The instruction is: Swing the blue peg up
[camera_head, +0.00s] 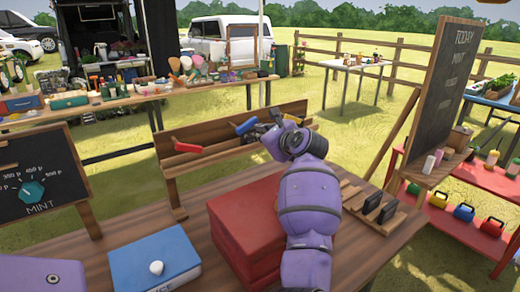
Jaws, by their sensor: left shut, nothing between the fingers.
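The blue peg (245,126) sticks out from the upright board of a wooden peg rack (225,142) on the table. It looks tilted, its right end higher. A red peg (187,147) is on the same board to the left. My left gripper (262,131), at the end of a purple arm, is at the board just right of the blue peg. Its fingers are dark, small and partly hidden by the wrist, and are shut with nothing between them. I cannot tell whether they touch the peg. My right gripper is not in view.
A red box (245,235) stands under my arm, with a blue box (153,262) to its left. A chalkboard with a teal knob (32,190) is at the left. A wooden holder with black pieces (372,203) is right of my arm. Bare tabletop shows between the boxes and the rack.

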